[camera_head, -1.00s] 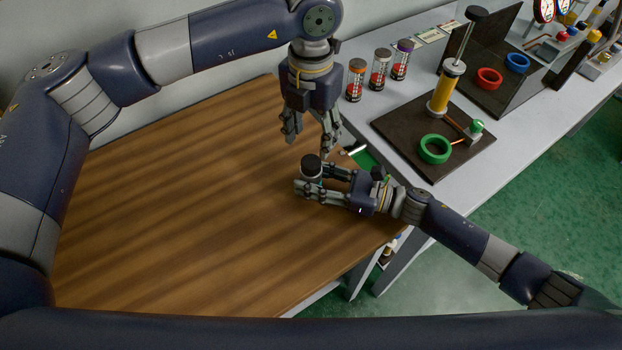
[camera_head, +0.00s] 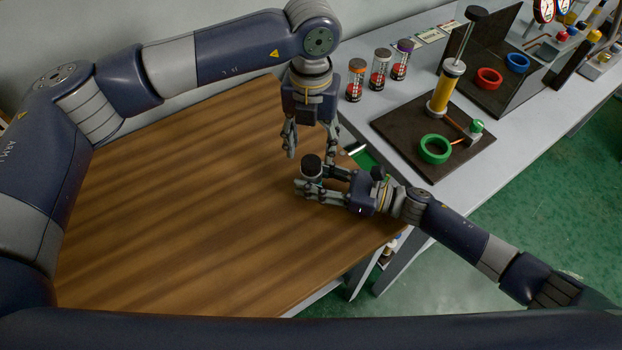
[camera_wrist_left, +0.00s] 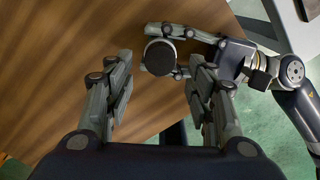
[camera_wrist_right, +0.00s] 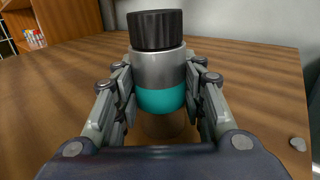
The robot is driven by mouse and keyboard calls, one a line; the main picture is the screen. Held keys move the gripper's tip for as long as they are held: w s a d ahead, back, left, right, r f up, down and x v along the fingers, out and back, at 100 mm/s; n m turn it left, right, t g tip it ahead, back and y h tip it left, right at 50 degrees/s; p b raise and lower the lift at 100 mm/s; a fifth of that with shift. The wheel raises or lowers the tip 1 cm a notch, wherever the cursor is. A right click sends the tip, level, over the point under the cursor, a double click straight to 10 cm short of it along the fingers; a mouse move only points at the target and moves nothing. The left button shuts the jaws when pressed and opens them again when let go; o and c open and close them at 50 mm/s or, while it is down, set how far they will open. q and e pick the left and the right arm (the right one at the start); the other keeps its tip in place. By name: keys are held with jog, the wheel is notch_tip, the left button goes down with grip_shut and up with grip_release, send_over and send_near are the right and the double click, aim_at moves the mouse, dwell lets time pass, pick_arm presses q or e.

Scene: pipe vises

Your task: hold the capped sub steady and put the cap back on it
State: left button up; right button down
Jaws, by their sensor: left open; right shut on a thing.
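The capped sub (camera_wrist_right: 160,75) is a silver cylinder with a teal lower band. A black ribbed cap (camera_wrist_right: 155,30) sits on its top, upright and level; how firmly it is seated I cannot tell. My right gripper (camera_head: 311,181) is shut on the body of the sub, below the cap. My left gripper (camera_head: 309,155) points down and is open. Its fingers are spread on either side of the cap's line, behind and above it in the head view. In the left wrist view the round cap top (camera_wrist_left: 160,57) lies between the fingertips, apparently without contact.
The wooden table (camera_head: 170,200) is clear to the left of the grippers. To the right, a grey bench (camera_head: 375,105) carries several capped tubes, a dark board (camera_head: 400,130) with a yellow cylinder (camera_head: 443,90), and a green ring (camera_head: 435,149).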

aim_at(311, 161)
pick_arm(q)
jog(key=shift+f, duration=2.65)
jog(key=shift+c, duration=0.6)
jog(key=c, duration=1)
jog(key=m, duration=0.3)
jog(key=shift+m, duration=0.3)
jog(key=m, duration=0.3)
jog(key=shift+m, duration=0.4)
jog(key=m, duration=0.3)
jog(key=shift+w, duration=0.1)
jog(key=m, duration=0.5)
jog(key=o, duration=1.2)
